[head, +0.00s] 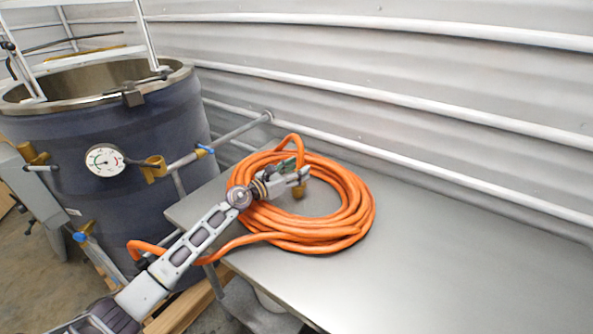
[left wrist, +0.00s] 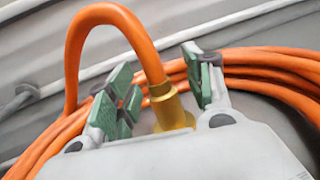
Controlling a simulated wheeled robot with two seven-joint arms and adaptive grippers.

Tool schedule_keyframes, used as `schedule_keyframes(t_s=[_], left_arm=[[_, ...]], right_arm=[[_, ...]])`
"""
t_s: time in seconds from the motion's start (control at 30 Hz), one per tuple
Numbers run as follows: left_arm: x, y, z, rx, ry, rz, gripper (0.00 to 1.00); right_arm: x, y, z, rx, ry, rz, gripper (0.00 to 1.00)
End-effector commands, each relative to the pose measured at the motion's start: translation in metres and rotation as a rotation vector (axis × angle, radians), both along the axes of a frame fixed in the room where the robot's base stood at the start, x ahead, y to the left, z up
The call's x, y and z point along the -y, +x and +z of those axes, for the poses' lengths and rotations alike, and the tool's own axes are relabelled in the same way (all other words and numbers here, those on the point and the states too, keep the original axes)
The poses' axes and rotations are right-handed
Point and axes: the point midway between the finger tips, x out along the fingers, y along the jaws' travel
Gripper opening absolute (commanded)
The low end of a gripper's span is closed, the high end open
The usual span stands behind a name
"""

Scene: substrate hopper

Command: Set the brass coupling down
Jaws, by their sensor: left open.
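The brass coupling (head: 299,192) is on the end of the orange hose (head: 352,205). It shows below my left gripper's fingers, over the inside of the hose coil on the steel table. In the left wrist view the coupling (left wrist: 169,108) is between the spread green finger pads, and the hose arches up from it. My left gripper (head: 293,172) is open around the coupling, with gaps visible on both sides. The coupling's lower end is hidden by the gripper body in the wrist view. I cannot tell surely whether it touches the table. My right gripper is not in view.
The steel table (head: 460,260) is clear to the right of the coil. A dark blue tank (head: 110,200) with a round gauge (head: 104,160) and brass valves stands at the left. A corrugated wall (head: 400,70) with white rails runs behind the table.

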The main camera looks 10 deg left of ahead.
Motion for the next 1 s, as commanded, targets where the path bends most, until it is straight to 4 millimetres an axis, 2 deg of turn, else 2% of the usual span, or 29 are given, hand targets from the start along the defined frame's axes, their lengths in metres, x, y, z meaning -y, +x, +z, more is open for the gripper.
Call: schedule_keyframes(t_s=[0.03,0.07,0.37,0.63,1.0], left_arm=[[0.002,-0.003,-0.016,-0.023,0.008,-0.006,0.51],[0.002,-0.003,-0.016,-0.023,0.008,-0.007,0.51],[0.003,-0.003,-0.013,-0.023,0.008,-0.007,0.51],[0.001,-0.004,-0.001,-0.022,0.007,-0.006,0.51],[-0.024,-0.035,0.002,-0.014,0.005,-0.003,0.51]], right_arm=[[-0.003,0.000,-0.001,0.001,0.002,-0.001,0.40],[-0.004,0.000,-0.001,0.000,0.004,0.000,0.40],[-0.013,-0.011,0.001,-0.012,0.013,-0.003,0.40],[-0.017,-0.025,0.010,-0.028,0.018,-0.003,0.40],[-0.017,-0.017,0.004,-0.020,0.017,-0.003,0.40]])
